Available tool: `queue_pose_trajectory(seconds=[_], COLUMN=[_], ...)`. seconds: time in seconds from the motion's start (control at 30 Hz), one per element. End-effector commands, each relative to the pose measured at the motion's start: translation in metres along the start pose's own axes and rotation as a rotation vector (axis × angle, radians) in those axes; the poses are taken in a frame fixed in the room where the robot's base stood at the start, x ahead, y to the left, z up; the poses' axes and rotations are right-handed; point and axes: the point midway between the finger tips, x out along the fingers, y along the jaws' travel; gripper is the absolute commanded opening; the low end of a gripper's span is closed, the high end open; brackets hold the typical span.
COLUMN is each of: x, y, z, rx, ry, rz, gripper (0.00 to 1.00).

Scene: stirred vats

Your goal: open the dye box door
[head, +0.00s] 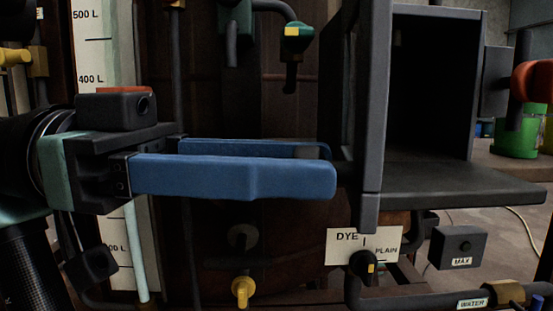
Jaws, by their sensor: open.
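The dye box (484,80) is a dark grey box at the right of the head view, and its dark inside shows. Its door (374,100) stands open, seen nearly edge-on as a tall grey panel at the box's left side. My gripper (326,163) reaches in from the left with two long blue fingers, open. The fingertips are at the left face of the door, near its lower half. A small dark part, perhaps the handle, shows at the tips; I cannot tell whether the fingers touch it.
A grey shelf (460,185) juts out below the box opening. Below are a DYE/PLAIN sign (346,246) with a black knob, a MAX box (457,248) and a yellow valve (243,290). A green-capped tap (298,32) hangs above the fingers. A green jar (517,138) stands right.

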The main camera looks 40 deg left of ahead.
Motion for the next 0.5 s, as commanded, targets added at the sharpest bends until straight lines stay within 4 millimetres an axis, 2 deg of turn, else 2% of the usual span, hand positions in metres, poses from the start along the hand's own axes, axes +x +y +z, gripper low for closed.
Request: queue_pose_trajectory(seconds=[0.37, 0.5], x=[-0.001, -0.011], y=[0.000, -0.001], z=[0.000, -0.001], rx=[0.000, -0.001], ry=[0.000, 0.000], rz=[-0.001, -0.003], gripper=[0.45, 0.45])
